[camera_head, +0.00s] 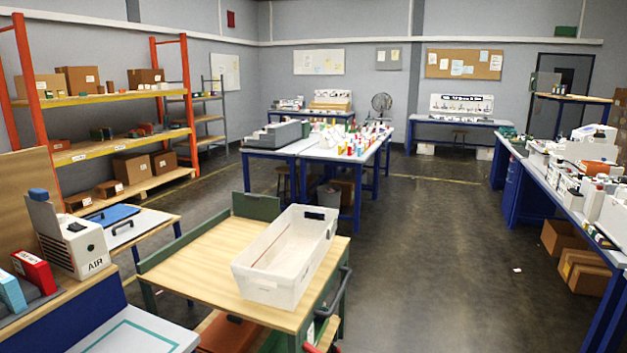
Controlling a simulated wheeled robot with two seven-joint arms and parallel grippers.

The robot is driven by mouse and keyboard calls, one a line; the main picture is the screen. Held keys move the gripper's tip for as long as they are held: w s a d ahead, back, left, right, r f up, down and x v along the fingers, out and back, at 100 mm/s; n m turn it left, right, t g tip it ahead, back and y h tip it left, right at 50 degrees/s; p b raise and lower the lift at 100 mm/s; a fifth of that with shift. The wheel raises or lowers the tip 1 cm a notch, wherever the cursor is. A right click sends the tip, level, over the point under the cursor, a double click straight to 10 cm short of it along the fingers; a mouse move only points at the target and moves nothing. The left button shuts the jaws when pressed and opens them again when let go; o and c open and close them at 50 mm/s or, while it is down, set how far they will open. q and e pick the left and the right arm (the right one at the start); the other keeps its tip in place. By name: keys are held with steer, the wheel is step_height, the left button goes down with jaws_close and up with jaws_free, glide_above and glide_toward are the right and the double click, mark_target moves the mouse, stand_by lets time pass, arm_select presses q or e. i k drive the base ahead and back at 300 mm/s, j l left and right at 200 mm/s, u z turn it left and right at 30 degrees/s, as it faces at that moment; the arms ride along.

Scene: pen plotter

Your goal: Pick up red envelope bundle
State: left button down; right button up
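A small red block-like item with a pale label (35,271) stands at the lower left, beside a light-blue one (11,292) in a dark holder. It may be the red envelope bundle, but I cannot tell for sure at this size. Neither of my grippers shows in the head view, so I cannot see what they hold.
A white machine marked AIR (75,246) stands right of the red item. A wooden-topped cart (196,265) carries an empty-looking white bin (281,281). Orange shelving (110,150) stands at left, a crowded blue bench (590,215) at right. Open floor (440,260) lies between cart and bench.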

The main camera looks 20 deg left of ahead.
mark_target(30, 268)
steer(key=u, duration=3.25)
steer(key=i+l+z, duration=0.85)
steer(key=i, duration=0.2)
steer(key=j, duration=0.1)
